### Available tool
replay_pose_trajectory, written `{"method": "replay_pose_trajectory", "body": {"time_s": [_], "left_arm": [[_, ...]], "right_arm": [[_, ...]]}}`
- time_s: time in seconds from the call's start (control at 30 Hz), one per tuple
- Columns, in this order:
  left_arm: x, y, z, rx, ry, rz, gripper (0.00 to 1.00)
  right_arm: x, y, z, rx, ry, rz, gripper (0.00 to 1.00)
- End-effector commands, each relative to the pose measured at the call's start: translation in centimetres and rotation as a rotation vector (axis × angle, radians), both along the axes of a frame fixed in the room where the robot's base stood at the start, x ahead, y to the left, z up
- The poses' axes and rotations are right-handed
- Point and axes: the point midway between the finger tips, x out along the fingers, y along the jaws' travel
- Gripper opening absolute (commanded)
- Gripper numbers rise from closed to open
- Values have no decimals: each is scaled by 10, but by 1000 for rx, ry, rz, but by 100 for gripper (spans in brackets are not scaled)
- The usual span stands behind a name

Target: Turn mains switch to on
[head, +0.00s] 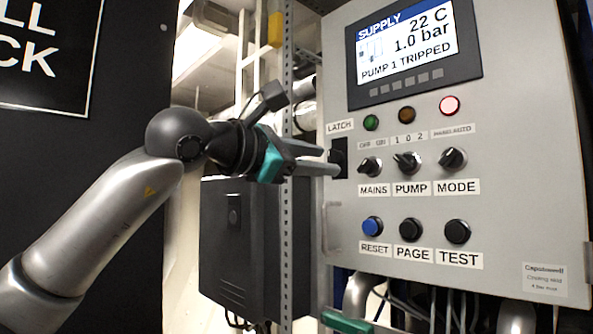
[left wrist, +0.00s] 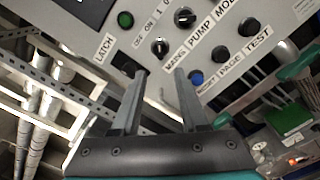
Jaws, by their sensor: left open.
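The mains switch (head: 370,166) is a black rotary knob with a pale mark, above its MAINS label and below its OFF and ON marks. I cannot tell surely which mark it points at. It also shows in the left wrist view (left wrist: 160,46), ahead of and between the fingertips. My left gripper (head: 334,169) reaches in from the left, its fingertips in front of the black latch beside the switch. In the left wrist view my left gripper (left wrist: 160,73) is open, with nothing between its fingers.
The pump switch (head: 407,162) and mode switch (head: 452,159) sit right of mains. Below are the blue reset button (head: 372,226) and black page (head: 410,230) and test (head: 457,232) buttons. The latch (head: 339,152) is left of mains. The display (head: 412,45) reads PUMP 1 TRIPPED.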

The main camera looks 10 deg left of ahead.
Motion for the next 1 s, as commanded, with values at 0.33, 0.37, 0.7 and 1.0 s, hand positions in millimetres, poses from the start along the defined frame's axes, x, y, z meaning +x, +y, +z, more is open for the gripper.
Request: {"method": "replay_pose_trajectory", "body": {"time_s": [0.33,0.37,0.7,1.0], "left_arm": [[-36,26,0,0,0,1,44],[-36,27,0,0,1,1,44],[-37,27,1,0,1,-1,44],[-37,16,-7,-23,15,-45,44]], "right_arm": [[0,0,-12,0,0,0,0],[0,0,-12,0,0,0,0],[0,0,-12,0,0,0,0],[0,0,-12,0,0,0,0]]}}
